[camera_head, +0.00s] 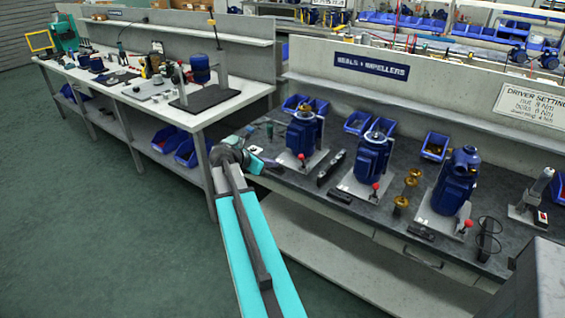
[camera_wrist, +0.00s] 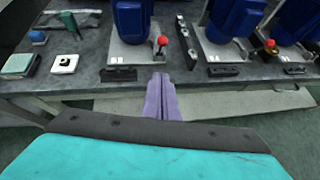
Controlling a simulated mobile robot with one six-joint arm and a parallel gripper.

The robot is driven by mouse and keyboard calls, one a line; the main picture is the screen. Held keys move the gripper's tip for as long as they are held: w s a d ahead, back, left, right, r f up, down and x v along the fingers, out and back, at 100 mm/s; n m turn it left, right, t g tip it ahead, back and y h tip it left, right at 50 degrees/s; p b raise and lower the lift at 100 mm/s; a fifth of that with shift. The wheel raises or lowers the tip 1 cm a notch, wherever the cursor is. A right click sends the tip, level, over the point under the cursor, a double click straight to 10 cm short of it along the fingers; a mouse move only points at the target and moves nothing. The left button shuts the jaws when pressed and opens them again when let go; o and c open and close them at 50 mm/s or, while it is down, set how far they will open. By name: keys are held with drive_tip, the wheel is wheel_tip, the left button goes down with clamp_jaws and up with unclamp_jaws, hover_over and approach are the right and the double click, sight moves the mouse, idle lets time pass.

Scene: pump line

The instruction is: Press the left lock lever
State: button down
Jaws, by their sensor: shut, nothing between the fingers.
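The left lock lever has a red ball knob (camera_wrist: 162,41) on a thin stem. It stands at the front right of the left blue pump (camera_wrist: 132,20), on that pump's pale base plate. The red knob also shows in the head view (camera_head: 301,156). My gripper (camera_wrist: 161,77) is shut and empty, its purple fingers side by side. In the wrist view the fingertips lie just below the lever, with a gap between them. In the head view my gripper (camera_head: 264,162) is left of the left pump (camera_head: 301,135), over the bench's left end.
Two more blue pumps (camera_head: 371,158) (camera_head: 458,183) with red-knobbed levers stand to the right. A dark block (camera_wrist: 119,74) lies by the left base plate's front edge. A white switch box (camera_wrist: 64,64) and a green-topped box (camera_wrist: 18,65) sit to the left. Blue bins (camera_head: 358,122) line the back.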

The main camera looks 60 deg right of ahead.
drive_tip(key=d+r+p+x, duration=0.1)
drive_tip(key=r+p+x, duration=0.1)
drive_tip(key=x, duration=1)
drive_tip(key=shift+s+d+p, duration=0.2)
drive_tip(key=shift+d+p, duration=0.1)
drive_tip(key=shift+d, duration=0.2)
drive_tip(key=shift+w+a, duration=0.1)
drive_tip(key=shift+w+r+p, duration=0.1)
drive_tip(key=shift+r+p, duration=0.1)
drive_tip(key=shift+p, duration=0.2)
